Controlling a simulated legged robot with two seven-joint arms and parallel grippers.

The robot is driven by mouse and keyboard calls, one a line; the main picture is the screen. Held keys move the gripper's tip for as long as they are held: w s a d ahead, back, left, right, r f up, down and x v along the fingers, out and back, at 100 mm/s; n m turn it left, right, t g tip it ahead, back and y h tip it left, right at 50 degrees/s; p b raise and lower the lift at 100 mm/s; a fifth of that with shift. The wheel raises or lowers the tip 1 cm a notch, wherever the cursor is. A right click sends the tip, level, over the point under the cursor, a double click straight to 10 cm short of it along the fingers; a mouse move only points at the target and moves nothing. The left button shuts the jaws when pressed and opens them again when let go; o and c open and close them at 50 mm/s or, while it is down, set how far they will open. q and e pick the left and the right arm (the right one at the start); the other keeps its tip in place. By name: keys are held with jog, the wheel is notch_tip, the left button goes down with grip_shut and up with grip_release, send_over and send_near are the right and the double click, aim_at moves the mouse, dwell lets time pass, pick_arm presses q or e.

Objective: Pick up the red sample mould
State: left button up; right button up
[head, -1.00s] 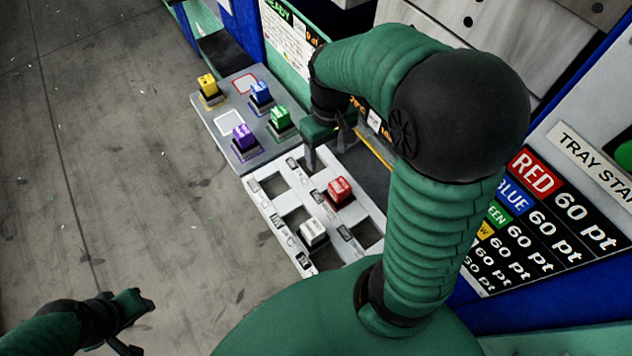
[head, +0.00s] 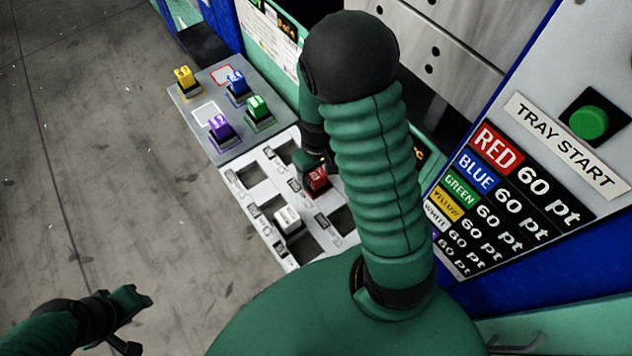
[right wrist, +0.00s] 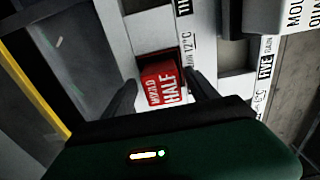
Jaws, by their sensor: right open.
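The red sample mould (head: 318,179) sits in a slot of the white tray (head: 262,205). In the right wrist view the red mould (right wrist: 161,84) carries white lettering that includes "HALF". My right gripper (head: 314,166) is over the red mould, and my arm hides part of it in the head view. In the right wrist view its two fingers (right wrist: 158,92) are apart, one on each side of the mould; I cannot tell whether they touch it. My left gripper (head: 138,322) is at the lower left over the floor, away from the trays, with its fingers apart.
A white mould (head: 288,219) sits in the same tray. A grey tray (head: 232,135) behind holds yellow (head: 185,77), blue (head: 237,82), green (head: 258,107) and purple (head: 220,128) moulds. A panel with a green button (head: 589,122) stands at the right. The floor at left is clear.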

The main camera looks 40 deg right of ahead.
jog(key=shift+w+d+f, duration=0.1)
jog(key=shift+d, duration=0.1)
jog(key=shift+c, duration=0.5)
jog(key=shift+d, duration=0.1)
jog(key=shift+c, duration=1.1)
jog(key=shift+a+r, duration=0.25)
jog(key=shift+a, duration=0.45)
jog(key=c, duration=1)
grip_shut()
jog(key=shift+d, duration=0.45)
jog(key=shift+a, duration=0.1)
